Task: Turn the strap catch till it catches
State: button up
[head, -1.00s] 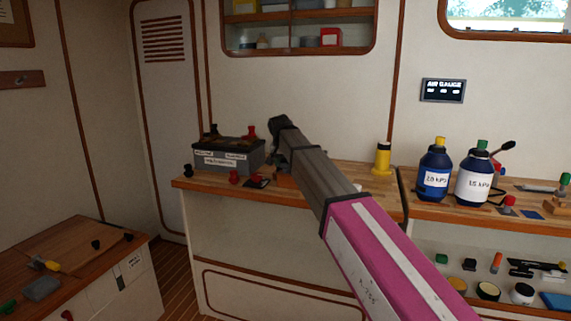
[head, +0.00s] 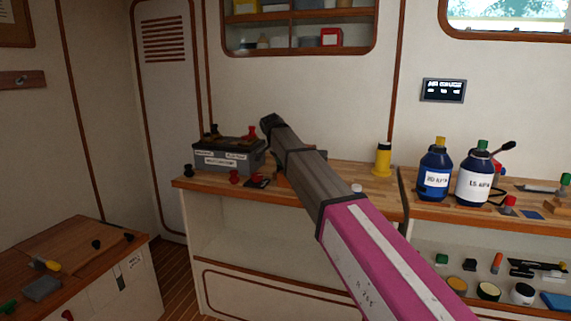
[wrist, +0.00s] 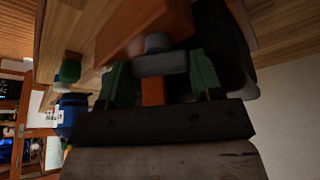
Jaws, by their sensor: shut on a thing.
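In the wrist view my gripper (wrist: 160,82) has its two green fingers on either side of a grey bar (wrist: 160,64), shut on it. The bar appears to be the strap catch; it sits by a round grey pivot (wrist: 158,42) at the edge of an orange-brown block (wrist: 140,22). A small orange piece (wrist: 152,92) shows between the fingers. In the head view my arm hides the gripper and the catch, so I cannot tell whether the catch is engaged. The grey battery box (head: 228,157) stands just left of my arm on the wooden bench.
Red and black knobs (head: 235,177) lie before the battery box. A yellow cylinder (head: 383,158) and a small white round thing (head: 357,188) are right of my arm. Two blue bottles (head: 434,175) stand further right. A low cabinet (head: 85,262) is at the left.

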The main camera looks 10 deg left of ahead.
dwell(0.4)
jog(key=o, duration=0.9)
